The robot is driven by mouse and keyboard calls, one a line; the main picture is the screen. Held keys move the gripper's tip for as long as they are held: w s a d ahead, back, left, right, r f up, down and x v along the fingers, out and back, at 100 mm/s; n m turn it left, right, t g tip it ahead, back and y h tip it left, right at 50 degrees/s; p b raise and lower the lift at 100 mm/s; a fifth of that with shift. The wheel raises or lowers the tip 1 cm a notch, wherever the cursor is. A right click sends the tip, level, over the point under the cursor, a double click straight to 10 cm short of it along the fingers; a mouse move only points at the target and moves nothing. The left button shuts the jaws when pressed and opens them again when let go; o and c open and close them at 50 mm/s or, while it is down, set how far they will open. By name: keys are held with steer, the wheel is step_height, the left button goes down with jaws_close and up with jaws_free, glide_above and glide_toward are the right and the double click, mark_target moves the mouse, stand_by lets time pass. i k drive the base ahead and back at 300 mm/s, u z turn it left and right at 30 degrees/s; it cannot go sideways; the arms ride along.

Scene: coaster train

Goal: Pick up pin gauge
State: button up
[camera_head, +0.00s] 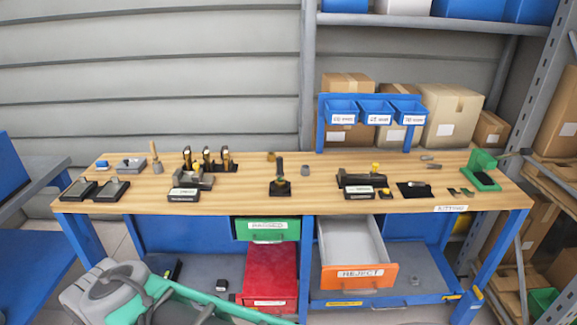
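I cannot tell for certain which item on the wooden workbench (240,205) is the pin gauge. One slim candidate is an upright tool with a tan handle (154,151) in a small grey holder at the back left. Another is a dark upright piece on a black base (280,187) near the middle of the bench. My arm (185,305) is low at the bottom left, in front of the bench and apart from these items. Its gripper fingers cannot be made out clearly, so their opening does not show.
Black blocks (112,190) and labelled fixtures (358,190) stand along the bench. A blue bin rack (377,105) is at the back right, a green device (483,172) at the right end. The open orange-fronted REJECT drawer (359,274) and a red drawer (270,275) jut out below.

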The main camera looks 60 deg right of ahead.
mark_target(279, 174)
steer(key=z, duration=0.7)
steer(key=i, duration=0.7)
steer(key=z, duration=0.75)
